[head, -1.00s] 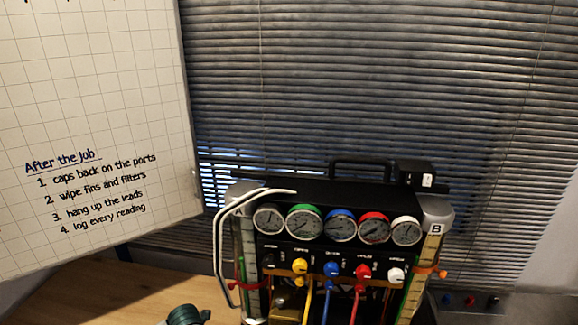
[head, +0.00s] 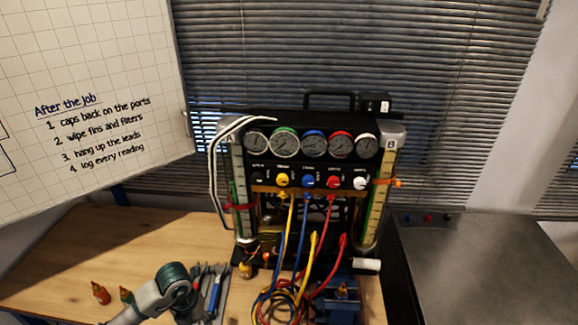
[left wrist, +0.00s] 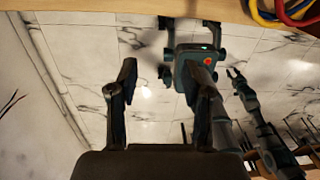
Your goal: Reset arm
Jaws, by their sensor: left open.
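My left gripper (left wrist: 160,70) shows in the left wrist view with its two dark fingers wide apart and nothing between them. It hangs over a marble-tiled floor, close to the wooden table's edge. In the head view a grey and teal link of my left arm comes in at the bottom left, and its gripper is not visible there. My right gripper (left wrist: 236,78) shows small in the left wrist view, at the end of an arm on the right. It is too small to tell whether its jaws are apart.
The gauge rig (head: 315,172) stands on the wooden table (head: 75,250) with yellow, blue and red hoses in front. Tools (head: 214,290) and small red (head: 101,292) and green bottles lie front left. A whiteboard (head: 80,60) hangs left.

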